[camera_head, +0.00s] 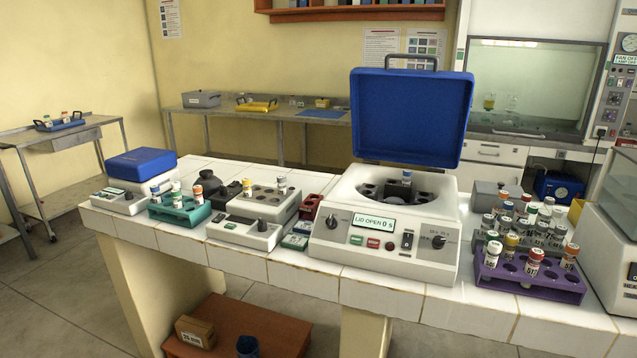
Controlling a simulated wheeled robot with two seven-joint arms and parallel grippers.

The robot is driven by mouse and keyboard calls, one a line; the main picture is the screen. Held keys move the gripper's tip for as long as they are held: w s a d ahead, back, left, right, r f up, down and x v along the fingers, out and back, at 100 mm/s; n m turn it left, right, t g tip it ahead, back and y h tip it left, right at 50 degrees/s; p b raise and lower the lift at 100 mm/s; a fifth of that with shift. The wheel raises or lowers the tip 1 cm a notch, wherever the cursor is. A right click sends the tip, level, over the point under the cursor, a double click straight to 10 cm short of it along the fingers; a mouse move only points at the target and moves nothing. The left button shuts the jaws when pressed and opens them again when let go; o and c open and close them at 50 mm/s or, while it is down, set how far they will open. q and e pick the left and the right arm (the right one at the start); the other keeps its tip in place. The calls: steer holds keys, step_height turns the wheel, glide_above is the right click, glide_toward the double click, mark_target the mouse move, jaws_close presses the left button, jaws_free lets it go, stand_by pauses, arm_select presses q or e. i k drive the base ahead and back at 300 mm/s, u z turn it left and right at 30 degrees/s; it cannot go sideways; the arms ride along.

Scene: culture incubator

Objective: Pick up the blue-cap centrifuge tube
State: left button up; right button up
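A tube with a blue cap (406,177) stands upright in the rotor well of the open centrifuge (385,262), near the back of the bowl. Its lower part is hidden in the rotor. The centrifuge's blue lid (411,115) is raised, and its display reads "LID OPEN 0 s". A further blue-capped tube (155,190) appears in the green rack (180,216). Neither of my grippers shows in the head view.
The purple rack holds several tubes with mixed cap colours, with more tubes behind it. A mixer-like device (250,232) with tubes stands left of the centrifuge. A blue-lidded device (142,165) is at the far left. White tile (380,298) is clear along the counter's front edge.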

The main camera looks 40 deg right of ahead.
mark_target(407, 173)
steer(key=u, duration=0.15)
steer(key=i, duration=1.55)
steer(key=u, duration=0.95)
steer(key=i, duration=1.7)
steer(key=z, duration=3.8)
